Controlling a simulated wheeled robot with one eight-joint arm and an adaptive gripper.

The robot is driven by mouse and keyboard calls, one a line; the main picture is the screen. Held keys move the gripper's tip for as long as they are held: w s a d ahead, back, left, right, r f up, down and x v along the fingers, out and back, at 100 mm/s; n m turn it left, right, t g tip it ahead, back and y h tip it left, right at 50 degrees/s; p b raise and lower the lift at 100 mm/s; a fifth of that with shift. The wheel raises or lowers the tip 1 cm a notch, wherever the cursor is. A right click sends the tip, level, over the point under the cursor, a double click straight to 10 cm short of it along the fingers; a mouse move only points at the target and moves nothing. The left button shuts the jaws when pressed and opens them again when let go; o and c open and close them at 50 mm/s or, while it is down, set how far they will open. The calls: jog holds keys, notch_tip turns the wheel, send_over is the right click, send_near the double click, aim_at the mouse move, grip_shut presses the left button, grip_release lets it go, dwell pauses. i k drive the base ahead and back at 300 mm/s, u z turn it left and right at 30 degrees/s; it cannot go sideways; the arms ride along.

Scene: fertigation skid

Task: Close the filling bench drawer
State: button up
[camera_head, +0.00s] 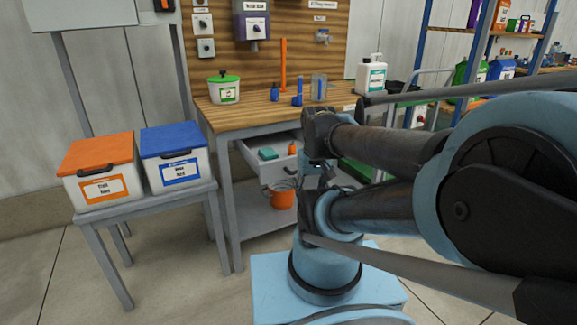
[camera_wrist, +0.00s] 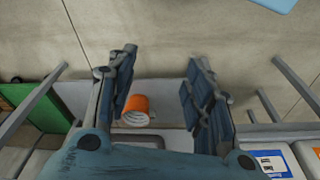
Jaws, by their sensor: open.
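The filling bench drawer (camera_head: 278,171) stands pulled out below the wooden top of the filling bench (camera_head: 245,112). A teal box (camera_head: 268,153) and a small orange bottle (camera_head: 292,149) lie inside it. My arm hides the drawer's right part in the head view. My gripper is mostly hidden there behind my own arm, close to the drawer; contact cannot be told. In the wrist view my gripper (camera_wrist: 158,68) has its two fingers spread apart with nothing held between them. An orange bucket (camera_wrist: 135,105) shows beyond the fingers.
The orange bucket (camera_head: 282,196) stands on the bench's lower shelf. Two lidded bins, orange (camera_head: 97,170) and blue (camera_head: 174,158), stand on a side table to the left. A green-lidded tub (camera_head: 224,90) and bottles stand on the bench top. Floor in front is clear.

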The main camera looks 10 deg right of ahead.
aim_at(286, 166)
jog(key=z, duration=0.6)
jog(key=k, duration=1.6)
jog(key=u, duration=1.1)
jog(key=i, duration=1)
jog(key=z, duration=0.05)
